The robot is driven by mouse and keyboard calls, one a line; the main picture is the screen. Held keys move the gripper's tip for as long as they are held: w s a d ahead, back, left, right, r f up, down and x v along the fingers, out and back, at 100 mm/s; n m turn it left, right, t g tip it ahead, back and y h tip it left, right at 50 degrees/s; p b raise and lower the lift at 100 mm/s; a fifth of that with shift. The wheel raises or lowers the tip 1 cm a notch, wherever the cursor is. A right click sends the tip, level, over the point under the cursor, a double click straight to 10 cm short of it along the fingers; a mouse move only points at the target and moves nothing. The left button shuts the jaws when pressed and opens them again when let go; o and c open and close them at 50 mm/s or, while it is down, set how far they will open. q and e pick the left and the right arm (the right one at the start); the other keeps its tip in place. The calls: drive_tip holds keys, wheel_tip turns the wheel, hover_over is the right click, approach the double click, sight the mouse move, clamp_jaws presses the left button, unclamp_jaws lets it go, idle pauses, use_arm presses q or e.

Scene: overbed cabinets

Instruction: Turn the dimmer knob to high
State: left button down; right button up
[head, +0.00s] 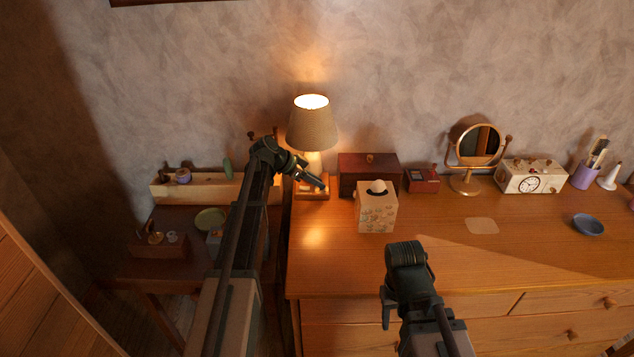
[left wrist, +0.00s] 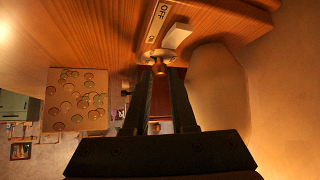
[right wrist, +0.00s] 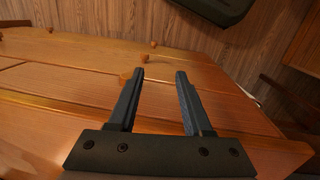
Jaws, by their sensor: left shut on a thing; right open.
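The lit table lamp (head: 312,128) stands on a wooden base at the left end of the dresser. In the left wrist view, the lamp's wooden base (left wrist: 215,18) carries a label strip (left wrist: 156,24) reading "OFF" and a small brass-coloured dimmer knob (left wrist: 166,57). My left gripper (left wrist: 160,68) is shut on the knob, its fingertips partly hiding it. In the head view, my left gripper (head: 318,185) reaches the front of the lamp base and hides the knob there. My right gripper (right wrist: 160,75) is open and empty, in front of the dresser's drawer fronts.
A tissue box (head: 377,212) and a dark red box (head: 368,170) stand right of the lamp. A round mirror (head: 478,143), a clock box (head: 533,178) and a blue bowl (head: 588,224) are farther right. The dresser top (head: 345,265) is bare toward its front edge.

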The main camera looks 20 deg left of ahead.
use_arm(q)
drive_tip(key=shift+a+m+g+h, duration=0.1)
drive_tip(key=shift+m+g+h, duration=0.25)
drive_tip(key=shift+m, duration=0.25)
drive_tip(key=shift+f, duration=0.1)
drive_tip(key=c, duration=0.7)
unclamp_jaws()
drive_tip(key=shift+c, duration=0.2)
drive_tip(key=shift+w, duration=0.15)
